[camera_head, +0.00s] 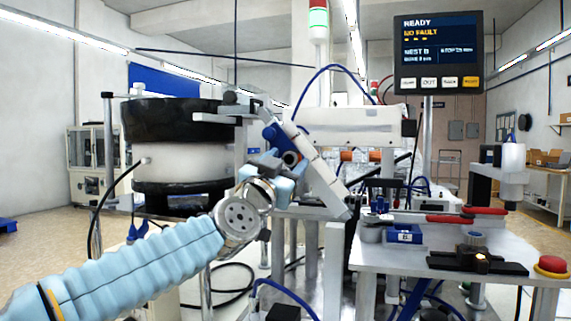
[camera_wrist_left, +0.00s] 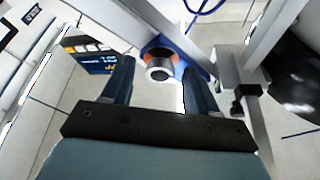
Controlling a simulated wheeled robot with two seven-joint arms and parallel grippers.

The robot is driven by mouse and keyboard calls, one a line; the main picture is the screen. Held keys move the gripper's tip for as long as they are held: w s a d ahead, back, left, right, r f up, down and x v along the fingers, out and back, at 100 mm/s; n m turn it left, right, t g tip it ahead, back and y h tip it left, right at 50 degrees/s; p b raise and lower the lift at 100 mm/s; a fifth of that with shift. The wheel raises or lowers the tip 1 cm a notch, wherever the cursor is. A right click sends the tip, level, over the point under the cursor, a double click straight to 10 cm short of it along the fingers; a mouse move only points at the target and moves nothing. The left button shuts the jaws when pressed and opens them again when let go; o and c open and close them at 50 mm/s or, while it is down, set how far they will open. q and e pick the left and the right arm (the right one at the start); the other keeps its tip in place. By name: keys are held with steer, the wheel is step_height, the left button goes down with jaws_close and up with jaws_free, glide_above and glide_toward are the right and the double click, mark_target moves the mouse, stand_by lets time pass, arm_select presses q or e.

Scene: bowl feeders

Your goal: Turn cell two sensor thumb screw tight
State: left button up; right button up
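The sensor thumb screw looks like a round silver-grey knob with an orange ring behind it (camera_wrist_left: 159,69), set in a blue sensor body at the end of a metal bracket. In the head view the blue sensor body (camera_head: 275,137) sits on the sloping track beside the bowl, and its round end is partly hidden by the gripper. My left gripper (camera_head: 284,168) is at this sensor with its fingers apart. In the left wrist view the gripper (camera_wrist_left: 160,78) is open, with the knob between and slightly beyond the fingertips; no clear contact shows. My right gripper is not in view.
A black-and-white bowl feeder (camera_head: 182,160) stands close on the left. The sloping metal track (camera_head: 322,180) runs down right of the gripper. A screen (camera_head: 437,52) reads READY, NO FAULT. A bench (camera_head: 450,259) with red-handled tools and a red button (camera_head: 551,264) is at right.

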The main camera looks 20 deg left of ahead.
arm_select(q)
steer(key=c, duration=1)
